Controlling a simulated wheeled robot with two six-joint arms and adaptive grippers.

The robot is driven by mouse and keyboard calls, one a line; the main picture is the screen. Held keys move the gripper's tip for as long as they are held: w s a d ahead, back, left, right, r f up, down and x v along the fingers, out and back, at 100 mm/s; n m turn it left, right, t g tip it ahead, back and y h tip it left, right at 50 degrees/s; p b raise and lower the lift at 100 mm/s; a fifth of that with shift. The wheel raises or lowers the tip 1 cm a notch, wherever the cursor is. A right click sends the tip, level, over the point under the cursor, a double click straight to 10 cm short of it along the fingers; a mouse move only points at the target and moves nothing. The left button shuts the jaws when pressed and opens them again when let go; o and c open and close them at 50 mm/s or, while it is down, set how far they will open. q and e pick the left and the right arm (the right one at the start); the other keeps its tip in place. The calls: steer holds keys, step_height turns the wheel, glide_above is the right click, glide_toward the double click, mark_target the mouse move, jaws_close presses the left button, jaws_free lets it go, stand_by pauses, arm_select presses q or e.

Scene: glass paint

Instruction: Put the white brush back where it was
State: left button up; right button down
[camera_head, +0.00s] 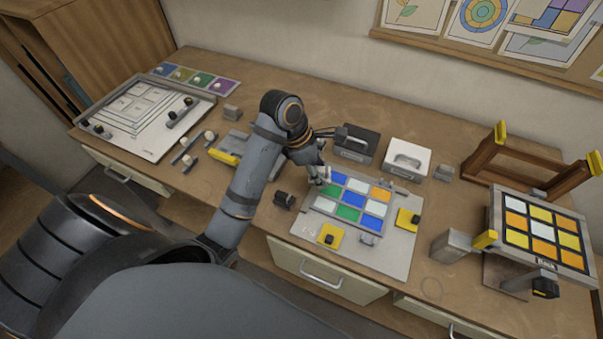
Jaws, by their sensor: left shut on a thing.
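My left gripper (318,172) is over the upper left corner of the stained-glass panel (350,202). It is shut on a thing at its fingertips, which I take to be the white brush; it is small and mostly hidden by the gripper. The panel has blue, white and green panes and lies on a light board. A black box (353,148) and a white box (407,163) stand behind the panel. The white box has a pale handle-like shape on it. My right gripper is not in view.
Yellow blocks (331,236) clamp the board's front and right sides. A tilted frame with orange, yellow and white panes (541,232) stands at the right, near a wooden rack (522,160). A drawing board (138,120) lies at the left. Bare table lies behind the boxes.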

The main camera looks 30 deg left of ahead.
arm_select(q)
steer(key=w+a+f, duration=0.2)
steer(key=w+a+f+p, duration=0.1)
steer(key=w+a+f, duration=0.1)
steer(key=a+f, duration=0.1)
steer(key=w+a+f+p, duration=0.1)
steer(key=w+a+f, duration=0.1)
steer(key=a, duration=0.1)
steer(key=shift+w+a+f, duration=0.15)
steer(key=shift+w+f, duration=0.05)
steer(key=shift+f, duration=0.15)
steer(key=shift+w+a+f, duration=0.3)
steer(key=shift+w+f, duration=0.05)
steer(key=shift+f, duration=0.2)
step_height(320, 180, down, 2)
steer(key=shift+f+p, duration=0.2)
steer(key=shift+p, duration=0.3)
steer(key=shift+f, duration=0.45)
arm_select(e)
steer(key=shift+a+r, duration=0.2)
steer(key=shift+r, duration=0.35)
arm_select(q)
steer(key=o, duration=1.2)
